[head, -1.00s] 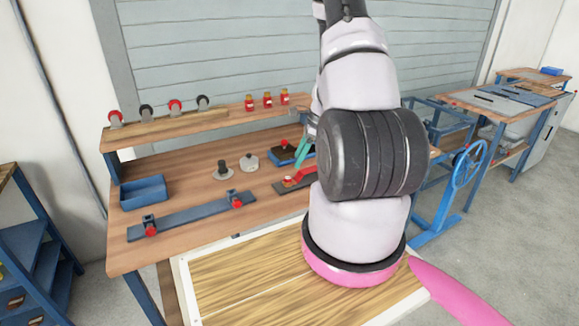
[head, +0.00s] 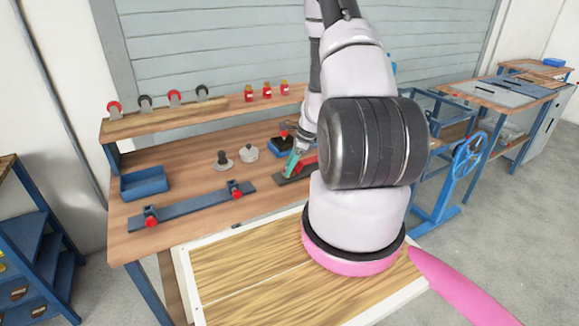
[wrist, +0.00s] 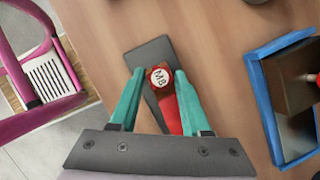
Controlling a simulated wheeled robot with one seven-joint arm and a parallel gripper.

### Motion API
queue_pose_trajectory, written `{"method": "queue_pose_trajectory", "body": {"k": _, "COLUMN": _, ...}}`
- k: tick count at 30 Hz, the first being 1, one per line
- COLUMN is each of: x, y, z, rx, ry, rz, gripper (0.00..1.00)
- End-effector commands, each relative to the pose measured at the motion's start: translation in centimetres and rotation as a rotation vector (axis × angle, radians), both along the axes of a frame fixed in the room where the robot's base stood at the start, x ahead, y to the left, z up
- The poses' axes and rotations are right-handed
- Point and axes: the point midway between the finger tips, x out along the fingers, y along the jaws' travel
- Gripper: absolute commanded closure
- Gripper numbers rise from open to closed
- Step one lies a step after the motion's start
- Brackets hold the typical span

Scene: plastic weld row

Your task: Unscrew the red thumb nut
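A red nut with a white cap marked "M8" (wrist: 159,76) sits over a dark grey plate (wrist: 149,51) in the wrist view. A red piece (wrist: 169,112) extends from it toward my gripper. My gripper (wrist: 159,71) has its two teal fingers apart, one on each side of the nut, with a visible gap at each side. Whether the fingers are at the nut's height is unclear. In the head view my gripper (head: 291,161) is over the dark plate (head: 288,179) on the bench, and the nut cannot be made out there.
A blue tray (wrist: 267,91) with a dark block lies right of my gripper. A blue-grey bar (head: 193,207) with two red knobs lies on the bench's left, near a blue bin (head: 145,184). Two round-based pieces (head: 223,162) stand behind. Red jars (head: 267,92) stand on the shelf.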

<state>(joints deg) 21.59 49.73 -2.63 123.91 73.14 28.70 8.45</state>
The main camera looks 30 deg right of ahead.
Motion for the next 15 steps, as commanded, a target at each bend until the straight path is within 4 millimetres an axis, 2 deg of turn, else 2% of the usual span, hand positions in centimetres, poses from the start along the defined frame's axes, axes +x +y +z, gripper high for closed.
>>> {"method": "queue_pose_trajectory", "body": {"k": 1, "x": 0.0, "y": 0.0, "z": 0.01, "rx": 0.0, "ry": 0.0, "rz": 0.0, "gripper": 0.76}}
{"method": "queue_pose_trajectory", "body": {"k": 3, "x": 0.0, "y": 0.0, "z": 0.01, "rx": 0.0, "ry": 0.0, "rz": 0.0, "gripper": 1.0}}
{"method": "queue_pose_trajectory", "body": {"k": 8, "x": 0.04, "y": 0.02, "z": 0.02, "rx": 0.0, "ry": -0.001, "rz": 0.02, "gripper": 1.0}}
{"method": "queue_pose_trajectory", "body": {"k": 15, "x": 0.27, "y": 0.14, "z": 0.0, "rx": 0.0, "ry": 0.0, "rz": 0.286, "gripper": 1.0}}
